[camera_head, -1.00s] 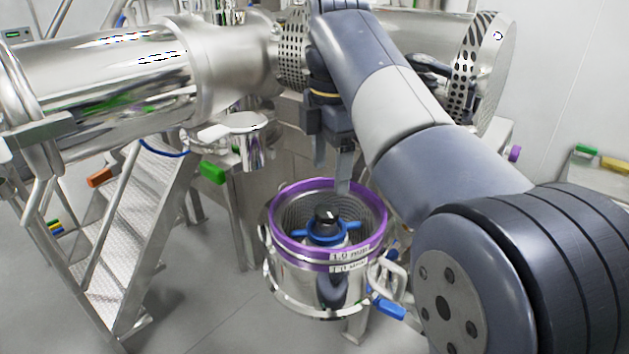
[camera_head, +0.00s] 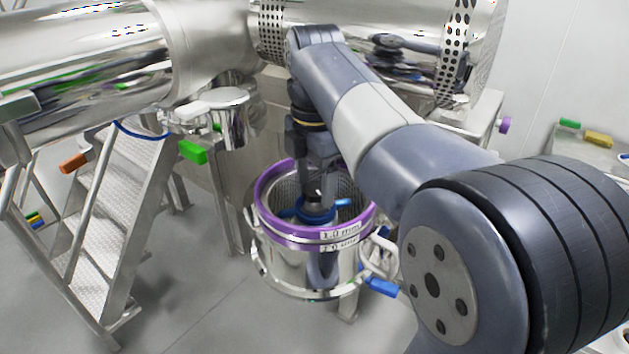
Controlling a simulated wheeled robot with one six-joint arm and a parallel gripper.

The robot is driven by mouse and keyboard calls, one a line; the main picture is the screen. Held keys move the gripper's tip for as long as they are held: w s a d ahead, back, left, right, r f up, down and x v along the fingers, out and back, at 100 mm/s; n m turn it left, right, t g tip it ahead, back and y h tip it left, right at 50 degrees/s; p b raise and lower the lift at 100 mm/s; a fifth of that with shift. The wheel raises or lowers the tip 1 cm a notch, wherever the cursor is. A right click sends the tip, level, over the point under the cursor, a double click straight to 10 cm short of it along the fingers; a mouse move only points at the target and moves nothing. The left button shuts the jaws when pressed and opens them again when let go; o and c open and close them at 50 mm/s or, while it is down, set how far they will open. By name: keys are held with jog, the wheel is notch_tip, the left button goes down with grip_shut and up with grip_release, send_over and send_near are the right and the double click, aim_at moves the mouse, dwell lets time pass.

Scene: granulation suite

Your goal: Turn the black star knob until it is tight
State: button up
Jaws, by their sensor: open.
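The black star knob (camera_head: 316,194) sits at the centre of the steel sieve vessel, on top of a blue crossbar (camera_head: 288,213).
A clamp with a blue handle (camera_head: 381,287) sticks out at the vessel's right front. A green handle (camera_head: 193,152) is to the left. Metal steps (camera_head: 105,215) stand at the left, and large steel cylinders (camera_head: 85,75) stretch across the back. Grey floor (camera_head: 200,300) is clear in front.

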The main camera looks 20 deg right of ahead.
jog(key=shift+f, duration=0.2)
jog(key=c, duration=1)
